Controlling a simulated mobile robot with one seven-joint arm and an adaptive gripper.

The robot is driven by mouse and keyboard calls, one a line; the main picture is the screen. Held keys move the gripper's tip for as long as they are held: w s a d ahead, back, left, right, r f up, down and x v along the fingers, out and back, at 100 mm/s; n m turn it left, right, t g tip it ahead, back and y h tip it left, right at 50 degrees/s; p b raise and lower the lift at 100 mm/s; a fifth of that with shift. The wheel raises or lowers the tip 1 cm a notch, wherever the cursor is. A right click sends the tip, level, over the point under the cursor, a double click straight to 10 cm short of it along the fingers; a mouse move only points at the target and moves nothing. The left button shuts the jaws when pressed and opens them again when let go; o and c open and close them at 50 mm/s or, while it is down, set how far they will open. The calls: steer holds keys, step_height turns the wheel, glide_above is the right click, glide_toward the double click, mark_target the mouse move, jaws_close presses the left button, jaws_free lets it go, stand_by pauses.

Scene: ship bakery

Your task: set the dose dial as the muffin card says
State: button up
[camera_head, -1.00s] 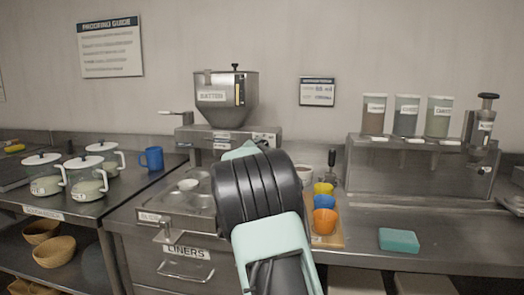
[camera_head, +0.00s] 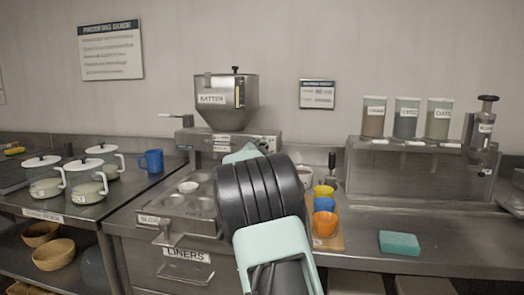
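The muffin card (camera_head: 317,94) is likely the small framed card on the back wall; its text is too small to read. The batter dispenser (camera_head: 225,98) is a steel hopper labelled BATTER on a machine (camera_head: 262,137) with small controls on its front. A dose dial cannot be made out clearly; part of the machine's front is behind my arm. My dark and pale green arm (camera_head: 258,190) rises in front of the counter. My gripper's fingertips do not show.
A muffin pan (camera_head: 185,203) sits left of my arm, above a drawer labelled LINERS (camera_head: 186,255). Coloured cups (camera_head: 325,222) stand right of it. A teal sponge (camera_head: 399,243) lies on the right counter. Labelled canisters (camera_head: 406,117) stand on a steel shelf. White pots (camera_head: 106,160) stand left.

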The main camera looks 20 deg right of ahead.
steer(key=shift+s+a, duration=0.1)
steer(key=v, duration=1.1)
steer(key=shift+s+a, duration=0.25)
steer(key=shift+s, duration=0.05)
